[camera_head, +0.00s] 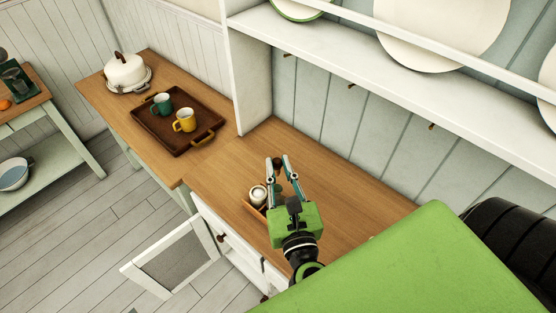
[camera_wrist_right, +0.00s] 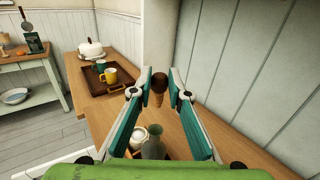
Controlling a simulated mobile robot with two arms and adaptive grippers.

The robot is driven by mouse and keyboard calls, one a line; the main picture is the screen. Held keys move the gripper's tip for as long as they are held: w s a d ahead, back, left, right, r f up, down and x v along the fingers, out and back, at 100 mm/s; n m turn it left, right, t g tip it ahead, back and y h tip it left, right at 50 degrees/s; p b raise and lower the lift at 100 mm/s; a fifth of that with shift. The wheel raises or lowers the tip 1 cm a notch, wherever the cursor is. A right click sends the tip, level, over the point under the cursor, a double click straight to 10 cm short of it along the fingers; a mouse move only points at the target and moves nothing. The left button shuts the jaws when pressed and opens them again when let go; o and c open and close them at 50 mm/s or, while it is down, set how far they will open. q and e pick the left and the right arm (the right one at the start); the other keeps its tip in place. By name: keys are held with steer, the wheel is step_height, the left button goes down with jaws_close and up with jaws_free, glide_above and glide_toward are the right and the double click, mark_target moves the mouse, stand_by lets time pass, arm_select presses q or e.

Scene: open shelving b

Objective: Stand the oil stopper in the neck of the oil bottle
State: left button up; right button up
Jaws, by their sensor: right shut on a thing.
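My right gripper (camera_wrist_right: 160,76) is above the wooden counter, its fingertips shut on the oil stopper (camera_wrist_right: 158,89). The stopper is brown, with a rounded top and a tapered lower part, and hangs upright between the fingertips. The gripper also shows in the head view (camera_head: 277,160). The grey-green oil bottle (camera_wrist_right: 153,147) stands lower and nearer in the wrist view, below the fingers and apart from the stopper. In the head view my gripper seems to hide the bottle. My left gripper is not in view.
A white jar (camera_head: 257,192) stands in a small wooden tray (camera_head: 252,210) beside the gripper. A brown tray (camera_head: 160,143) holds a green mug (camera_head: 162,103) and a yellow mug (camera_head: 184,121). A shelf (camera_head: 340,63) with plates overhangs the back. The counter's right part (camera_head: 350,195) is clear.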

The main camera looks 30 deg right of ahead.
mark_target(277, 173)
steer(key=shift+f, duration=0.75)
step_height(277, 173, down, 2)
steer(key=shift+w+b, duration=0.1)
steer(key=shift+b, duration=0.75)
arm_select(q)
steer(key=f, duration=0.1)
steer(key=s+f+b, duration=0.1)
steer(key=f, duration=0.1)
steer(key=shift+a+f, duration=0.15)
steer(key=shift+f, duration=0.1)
arm_select(e)
steer(key=shift+f, duration=0.85)
arm_select(q)
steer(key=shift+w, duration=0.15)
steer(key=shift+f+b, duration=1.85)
steer(key=shift+b, duration=0.3)
arm_select(e)
steer(key=shift+f, duration=1.9)
steer(key=o, duration=0.8)
